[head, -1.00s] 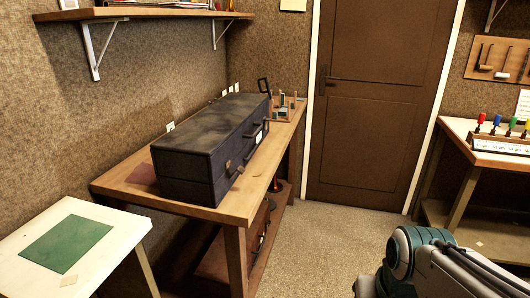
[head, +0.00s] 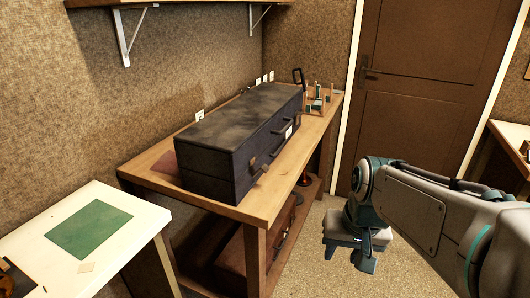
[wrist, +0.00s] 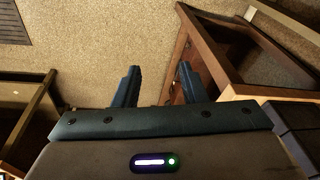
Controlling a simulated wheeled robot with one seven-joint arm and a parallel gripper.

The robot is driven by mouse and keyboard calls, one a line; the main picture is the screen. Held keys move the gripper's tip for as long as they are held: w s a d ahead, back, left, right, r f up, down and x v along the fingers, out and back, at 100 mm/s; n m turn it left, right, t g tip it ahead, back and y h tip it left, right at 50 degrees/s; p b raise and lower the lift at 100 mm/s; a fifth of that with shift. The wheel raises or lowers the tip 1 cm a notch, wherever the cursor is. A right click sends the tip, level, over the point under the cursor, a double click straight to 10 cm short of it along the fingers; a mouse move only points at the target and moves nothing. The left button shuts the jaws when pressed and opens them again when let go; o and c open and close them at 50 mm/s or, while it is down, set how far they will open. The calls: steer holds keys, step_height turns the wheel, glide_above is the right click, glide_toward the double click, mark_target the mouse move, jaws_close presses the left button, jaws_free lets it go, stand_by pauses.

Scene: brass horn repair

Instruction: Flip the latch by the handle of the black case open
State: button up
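The black case (head: 215,145) lies closed along the wooden bench (head: 270,203), its long front facing the aisle. A handle (head: 279,128) and small metal fittings show on that front, with a brownish one (head: 254,165) near the near end. The latch is too small to tell its state. My gripper (head: 366,262) hangs in the air right of the bench, below the bench top and well apart from the case. In the wrist view its two fingers (wrist: 157,85) are spread with nothing between them. A dark box at that view's lower right looks like the case.
A pale table (head: 145,227) with a green mat (head: 90,229) stands at the left front. A small wooden rack (head: 319,101) sits behind the case. A lower shelf (head: 225,250) under the bench holds a brown case. Open carpet lies right of the bench, before the door (head: 415,95).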

mark_target(267, 168)
steer(key=w+a+r+m+y+p, duration=0.1)
steer(key=w+a+r+y+p, duration=0.2)
steer(key=w, duration=0.5)
steer(key=w+a+r+m+y+p, duration=0.1)
steer(key=w+a+r, duration=0.1)
steer(key=w+r, duration=0.55)
steer(key=w+a+r+m+y+p, duration=0.1)
steer(key=w+a+r+y+p, duration=0.15)
steer(key=w, duration=0.75)
steer(key=x, duration=1.4)
steer(key=shift+w+d, duration=0.1)
